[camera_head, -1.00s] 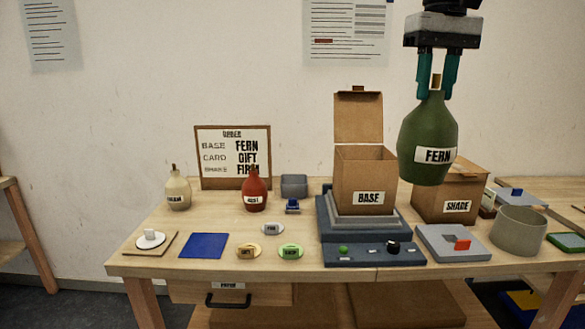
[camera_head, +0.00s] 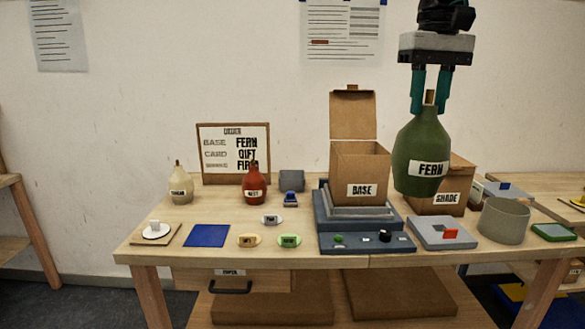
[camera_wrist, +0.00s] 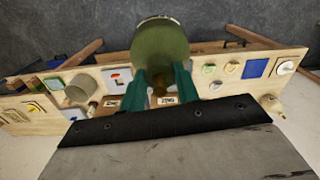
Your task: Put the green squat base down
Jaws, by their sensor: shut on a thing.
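The green squat base (camera_head: 420,150) is a bottle-shaped body with a narrow neck and a white label reading FERN. My gripper (camera_head: 430,98) is shut on its neck and holds it upright in the air. It hangs in front of the SHADE box (camera_head: 452,185) and to the right of the open BASE box (camera_head: 358,165), partly hiding the SHADE box. In the wrist view the base (camera_wrist: 160,45) sits beyond the teal fingers (camera_wrist: 160,85). The BASE box stands on a grey stepped stand (camera_head: 328,222) with its lid up.
A cream base (camera_head: 181,186) and a red base (camera_head: 253,186) stand on the table's left part. An order board (camera_head: 235,150) leans behind them. A grey tray (camera_head: 440,233) and a round grey-beige container (camera_head: 504,221) lie at the right. Oval tags and a blue square (camera_head: 206,236) lie in front.

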